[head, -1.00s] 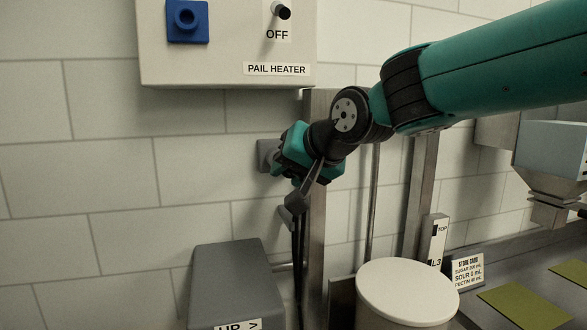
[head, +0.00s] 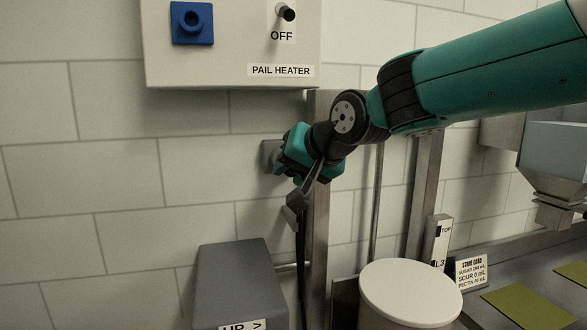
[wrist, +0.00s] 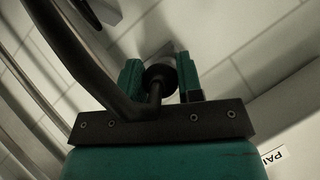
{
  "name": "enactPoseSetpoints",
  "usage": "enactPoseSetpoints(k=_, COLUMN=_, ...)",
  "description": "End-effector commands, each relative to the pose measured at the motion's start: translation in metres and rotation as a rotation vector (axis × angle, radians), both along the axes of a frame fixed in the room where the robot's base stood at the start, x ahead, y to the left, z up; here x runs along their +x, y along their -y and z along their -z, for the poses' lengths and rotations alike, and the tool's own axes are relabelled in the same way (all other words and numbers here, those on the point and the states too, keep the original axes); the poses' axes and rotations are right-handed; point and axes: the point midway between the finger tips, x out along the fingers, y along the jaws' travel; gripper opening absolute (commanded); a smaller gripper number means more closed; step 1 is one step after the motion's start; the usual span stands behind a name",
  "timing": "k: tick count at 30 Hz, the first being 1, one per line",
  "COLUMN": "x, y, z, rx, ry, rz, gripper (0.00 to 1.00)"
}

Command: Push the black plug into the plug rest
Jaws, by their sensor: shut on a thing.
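The plug rest (head: 270,153) is a small grey block on the tiled wall. My gripper (head: 284,160) is right up against it in the head view and partly covers it. In the wrist view, the black plug (wrist: 160,75) sits between the two fingers of my gripper (wrist: 160,82), which is shut on it. A grey piece, apparently the rest, shows just beyond the plug. The plug is hidden by my gripper in the head view. I cannot tell how deep the plug sits in the rest.
The pail heater box (head: 232,45) with a blue socket (head: 192,22) is above. A metal post (head: 320,225) stands close right of my gripper, with a grey bracket (head: 294,215). A grey housing (head: 240,280) and white-lidded pail (head: 410,290) are below. The wall leftward is clear.

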Motion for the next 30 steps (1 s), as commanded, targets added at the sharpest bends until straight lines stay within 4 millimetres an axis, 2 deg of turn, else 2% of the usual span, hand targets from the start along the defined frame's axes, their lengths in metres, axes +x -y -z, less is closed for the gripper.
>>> enactPoseSetpoints(k=5, x=0.006, y=-0.002, z=-0.001, rx=0.0, ry=0.0, rz=0.0, gripper=0.0)
enactPoseSetpoints(k=12, x=0.006, y=-0.002, z=0.0, rx=0.001, ry=0.001, rz=0.0, gripper=0.0)
enactPoseSetpoints(k=13, x=0.006, y=-0.002, z=0.0, rx=0.001, ry=0.001, rz=0.0, gripper=0.38)
enactPoseSetpoints(k=16, x=0.005, y=-0.002, z=0.0, rx=0.0, ry=0.001, rz=0.001, gripper=0.61)
enactPoseSetpoints(k=17, x=0.005, y=-0.002, z=0.0, rx=0.0, ry=0.001, rz=0.001, gripper=0.64)
enactPoseSetpoints(k=26, x=0.004, y=0.0, z=-0.001, rx=0.0, ry=0.001, rz=0.001, gripper=0.64)
enactPoseSetpoints(k=30, x=-0.006, y=0.008, z=-0.009, rx=0.001, ry=0.002, rz=0.0, gripper=0.64)
